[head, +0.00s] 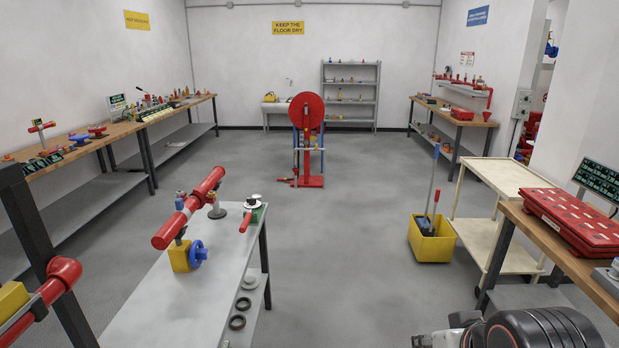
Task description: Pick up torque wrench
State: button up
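I cannot pick out a torque wrench for certain; many tools on the benches are too small to tell apart. The near grey metal table (165,300) holds a red pipe (190,208) on supports, a yellow block with a blue handwheel (198,254), a fitting with a red handle (247,218) and dark rings (237,322). Small items crowd the left wooden bench (120,128). Part of my own arm shows at the bottom right, black and silver; my gripper's fingers do not show.
A red hose reel (307,118) stands mid-floor. A yellow mop bucket (432,240) and a cream cart (497,178) stand at the right. A right bench (565,250) holds red cases (572,218). The central grey floor (335,240) is clear.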

aim_at(245, 224)
jog(key=i+l, duration=0.15)
jog(key=i, duration=0.6)
jog(key=i+l, duration=0.2)
jog(key=i, duration=0.6)
jog(key=i+l+u, duration=0.1)
jog(key=i+u, duration=0.2)
jog(key=u, duration=0.15)
jog(key=i+l+u, duration=0.2)
jog(key=u, duration=0.25)
jog(key=i+l+u, duration=0.5)
jog(key=l+u, duration=0.2)
jog(key=u, duration=0.15)
jog(key=i+l+u, duration=0.15)
jog(key=l+u, duration=0.15)
jog(key=l, duration=0.15)
jog(key=l+u, duration=0.3)
jog(key=l, duration=0.2)
jog(key=i, duration=0.05)
